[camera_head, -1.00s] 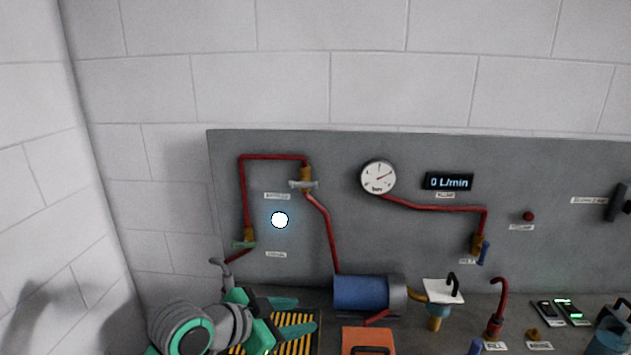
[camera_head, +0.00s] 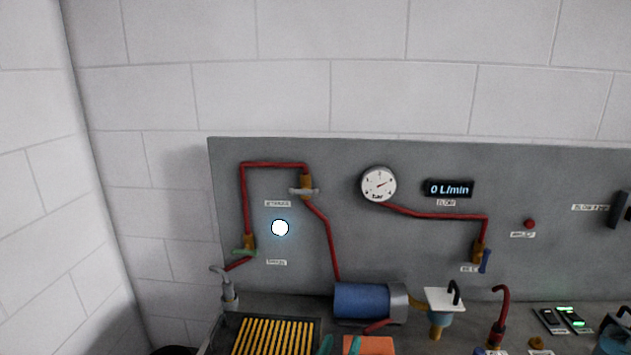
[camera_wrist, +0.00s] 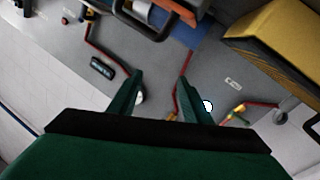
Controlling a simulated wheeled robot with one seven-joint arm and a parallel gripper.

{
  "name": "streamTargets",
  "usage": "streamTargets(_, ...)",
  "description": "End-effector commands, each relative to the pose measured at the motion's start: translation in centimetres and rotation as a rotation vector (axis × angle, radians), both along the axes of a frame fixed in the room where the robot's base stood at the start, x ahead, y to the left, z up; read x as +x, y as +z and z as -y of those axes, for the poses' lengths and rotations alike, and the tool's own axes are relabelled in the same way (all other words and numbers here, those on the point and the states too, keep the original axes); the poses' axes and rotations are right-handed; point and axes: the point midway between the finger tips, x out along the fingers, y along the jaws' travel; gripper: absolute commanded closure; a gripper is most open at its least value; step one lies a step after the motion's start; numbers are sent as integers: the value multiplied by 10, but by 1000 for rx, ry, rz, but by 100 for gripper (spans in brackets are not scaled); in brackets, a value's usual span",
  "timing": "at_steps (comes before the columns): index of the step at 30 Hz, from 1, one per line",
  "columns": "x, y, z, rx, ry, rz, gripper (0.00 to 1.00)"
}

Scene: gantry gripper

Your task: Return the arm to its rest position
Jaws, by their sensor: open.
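My gripper shows in the wrist view (camera_wrist: 160,95) with its two green fingers spread apart and nothing between them. Beyond the fingers are the grey panel and its red pipes. Most of the arm is out of the head view.
A grey panel (camera_head: 400,250) carries red pipes, a pressure gauge (camera_head: 378,184) and a display (camera_head: 449,188) reading 0 L/min. Below are a yellow-slatted tray (camera_head: 275,337), a blue cylinder (camera_head: 362,301), an orange box (camera_head: 378,346) and a red hooked pipe (camera_head: 499,315).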

Motion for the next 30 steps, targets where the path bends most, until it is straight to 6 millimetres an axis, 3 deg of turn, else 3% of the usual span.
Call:
streamTargets(8,-53,-69,2,-92,160,-80,56)
streamTargets(18,-148,-142,-5,-66,325,-180,56)
streamTargets(24,-215,-171,-14,14,387,-227,56)
streamTargets(30,-282,-185,-26,129,411,-255,56)
